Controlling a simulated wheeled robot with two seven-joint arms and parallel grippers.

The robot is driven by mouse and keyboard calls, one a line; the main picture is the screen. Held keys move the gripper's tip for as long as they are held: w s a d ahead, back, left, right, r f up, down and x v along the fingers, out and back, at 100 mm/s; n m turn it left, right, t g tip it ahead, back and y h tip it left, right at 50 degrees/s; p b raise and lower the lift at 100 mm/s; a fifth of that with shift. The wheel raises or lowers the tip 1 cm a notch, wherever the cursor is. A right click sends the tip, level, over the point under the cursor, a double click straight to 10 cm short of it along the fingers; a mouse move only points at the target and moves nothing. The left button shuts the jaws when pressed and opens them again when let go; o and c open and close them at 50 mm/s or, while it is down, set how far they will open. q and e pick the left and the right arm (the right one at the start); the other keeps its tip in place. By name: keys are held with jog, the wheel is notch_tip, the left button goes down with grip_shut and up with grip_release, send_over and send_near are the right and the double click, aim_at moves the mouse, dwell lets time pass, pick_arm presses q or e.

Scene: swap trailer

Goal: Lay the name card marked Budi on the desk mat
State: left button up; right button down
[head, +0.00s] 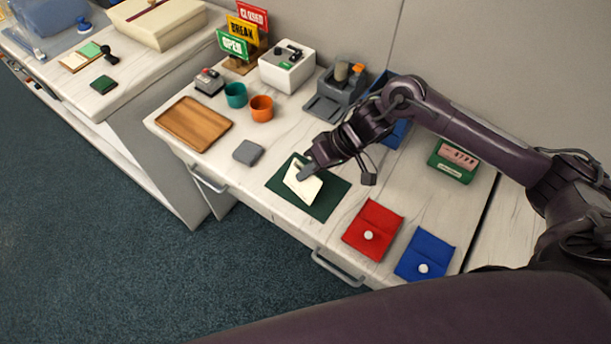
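A cream name card (302,188) is at the dark green desk mat (328,201), over its left half. No writing on the card can be read from here. My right gripper (307,171) comes in from the right, with its fingers at the card's upper edge. The fingers look closed on that edge, and the card looks tilted. I cannot tell whether the card's lower edge touches the mat. The arm and wrist hide the counter behind the mat. My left gripper is not in view.
A red pouch (373,230) and a blue pouch (425,255) lie right of the mat. A grey block (248,152) and a wooden tray (194,124) lie left. Teal (236,95) and orange (261,108) cups stand behind.

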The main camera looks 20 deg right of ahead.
jog(key=shift+w+d+f+b, duration=0.1)
jog(key=shift+d+f+b, duration=0.05)
jog(key=shift+f+b, duration=0.25)
jog(key=shift+w+d+f+m+g+y, duration=0.1)
jog(key=shift+d+f+m+g+y, duration=0.1)
jog(key=shift+y, duration=0.35)
jog(key=shift+w+d+f+m+g+y, duration=0.1)
jog(key=shift+d+g+y, duration=0.1)
jog(key=shift+y, duration=0.35)
jog(key=shift+w+d+f+y+b, duration=0.1)
jog(key=shift+d+f+y+b, duration=0.05)
jog(key=shift+f+y+b, duration=0.3)
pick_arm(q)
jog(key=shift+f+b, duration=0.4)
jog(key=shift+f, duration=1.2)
pick_arm(e)
jog(key=shift+w+d+m+g+y, duration=0.1)
jog(key=shift+d+m+g+y, duration=0.2)
jog(key=shift+y, duration=0.45)
jog(key=c, duration=1.2)
grip_release()
jog(key=shift+a, duration=0.1)
jog(key=shift+f, duration=0.15)
jog(key=shift+c, duration=0.6)
